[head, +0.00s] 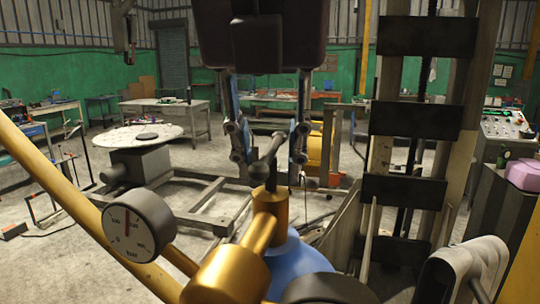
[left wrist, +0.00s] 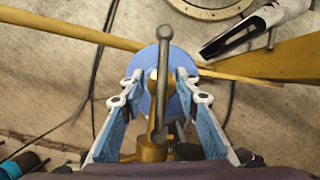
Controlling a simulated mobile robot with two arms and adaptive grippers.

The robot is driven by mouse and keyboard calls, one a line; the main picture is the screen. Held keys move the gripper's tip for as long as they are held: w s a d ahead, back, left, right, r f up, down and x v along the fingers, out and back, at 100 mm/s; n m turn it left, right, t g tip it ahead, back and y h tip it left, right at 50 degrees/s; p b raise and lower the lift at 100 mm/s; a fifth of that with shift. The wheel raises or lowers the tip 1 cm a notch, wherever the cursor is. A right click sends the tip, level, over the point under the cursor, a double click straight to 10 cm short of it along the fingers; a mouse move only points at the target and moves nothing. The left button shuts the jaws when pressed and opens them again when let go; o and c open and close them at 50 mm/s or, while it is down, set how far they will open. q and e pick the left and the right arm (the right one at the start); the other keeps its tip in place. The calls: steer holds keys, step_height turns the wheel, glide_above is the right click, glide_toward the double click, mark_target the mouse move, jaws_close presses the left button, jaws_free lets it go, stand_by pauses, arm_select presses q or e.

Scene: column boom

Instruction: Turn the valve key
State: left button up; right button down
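The valve key (head: 267,160) is a dark grey bar with rounded ends, set on top of a brass valve (head: 271,206). In the head view it leans up to the right. In the left wrist view the key (left wrist: 161,85) runs nearly upright through the picture's middle. My left gripper (head: 269,156) comes down from above with its blue-and-grey fingers apart. In the left wrist view the fingers of the left gripper (left wrist: 162,88) stand on either side of the key, with visible gaps. My right gripper is not in view.
A pressure gauge (head: 137,226) and a yellow pipe (head: 70,185) stand at front left. A blue rounded body (head: 296,262) lies below the valve. A dark column with crossbars (head: 412,120) rises at right. A round table (head: 130,137) and benches stand farther back.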

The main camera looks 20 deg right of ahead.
arm_select(q)
steer(key=v, duration=1.2)
